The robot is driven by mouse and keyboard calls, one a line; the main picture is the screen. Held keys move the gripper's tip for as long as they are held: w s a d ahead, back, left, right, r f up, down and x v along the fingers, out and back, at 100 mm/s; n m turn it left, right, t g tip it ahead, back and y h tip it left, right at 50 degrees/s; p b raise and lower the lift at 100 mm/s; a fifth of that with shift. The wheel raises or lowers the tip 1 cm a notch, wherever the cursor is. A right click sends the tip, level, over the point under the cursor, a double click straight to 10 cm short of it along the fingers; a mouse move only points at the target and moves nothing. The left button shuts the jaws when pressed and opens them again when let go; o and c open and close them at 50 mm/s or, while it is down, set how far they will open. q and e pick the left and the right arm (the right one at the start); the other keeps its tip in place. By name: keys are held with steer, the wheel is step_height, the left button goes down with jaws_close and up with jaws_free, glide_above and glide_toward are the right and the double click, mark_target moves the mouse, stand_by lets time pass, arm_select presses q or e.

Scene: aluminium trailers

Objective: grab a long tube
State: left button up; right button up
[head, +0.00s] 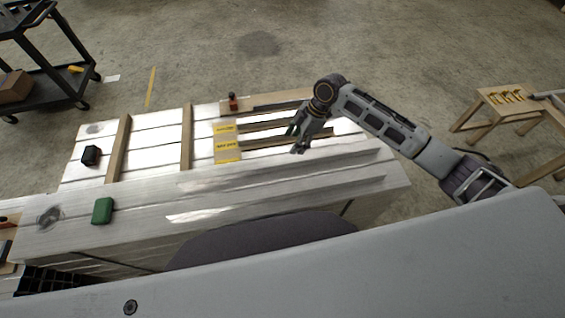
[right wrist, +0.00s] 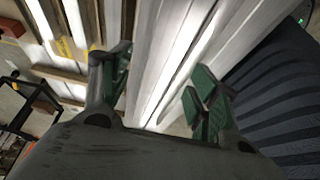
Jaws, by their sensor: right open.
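Long pale aluminium tubes or profiles (head: 285,181) lie side by side across the near part of the trailer in the head view. I cannot tell which are separate tubes and which are part of the trailer. My right gripper (head: 297,141) is above the trailer's right part, pointing down. In the right wrist view its green-padded fingers (right wrist: 158,75) are open and apart, with nothing between them. Long shiny bars (right wrist: 172,50) run beyond the fingertips; whether any touch is not clear. My left gripper is not in view.
A green box (head: 103,211) and a black block (head: 91,155) sit on the trailer's left. A small red-and-black item (head: 233,102) stands at its far edge. A dark cart (head: 45,60) is far left, a wooden stand (head: 510,100) right. Concrete floor beyond is mostly clear.

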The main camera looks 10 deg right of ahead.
mark_target(282, 160)
steer(key=shift+x, duration=3.7)
steer(key=shift+f, duration=0.1)
steer(key=shift+p+x, duration=0.7)
steer(key=shift+x, duration=1.8)
jaws_close()
